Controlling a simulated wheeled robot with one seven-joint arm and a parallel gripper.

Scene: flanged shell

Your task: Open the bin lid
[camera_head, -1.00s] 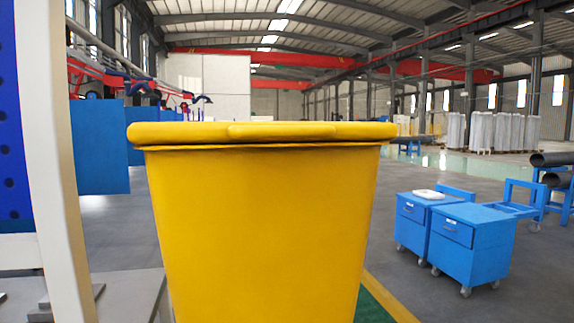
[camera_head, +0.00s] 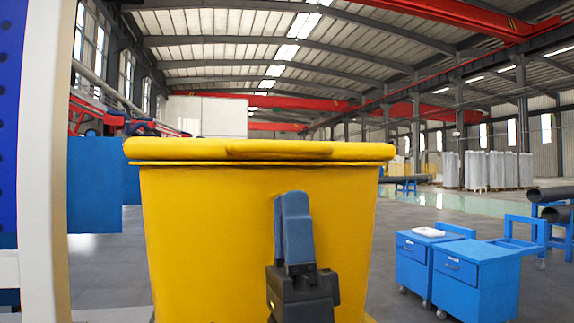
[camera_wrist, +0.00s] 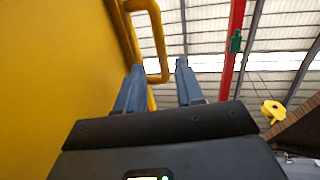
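The large yellow bin (camera_head: 205,230) stands upright in front of me in the head view. Its yellow lid (camera_head: 200,150) lies flat and closed on the rim. My gripper (camera_head: 292,198) points upward in front of the bin's front wall, below the lid. In the wrist view, my gripper (camera_wrist: 157,72) is open, with its two blue fingers apart and nothing held. A yellow loop handle (camera_wrist: 160,45) shows beyond the fingertips, and in the picture its lower end falls between them. I cannot tell whether a finger touches it. The bin wall (camera_wrist: 50,80) fills the left side.
A white post (camera_head: 42,150) with a blue panel stands close at the left. Blue wheeled cabinets (camera_head: 470,280) and dark pipes (camera_head: 558,194) are on the right. The floor between the bin and the cabinets is clear.

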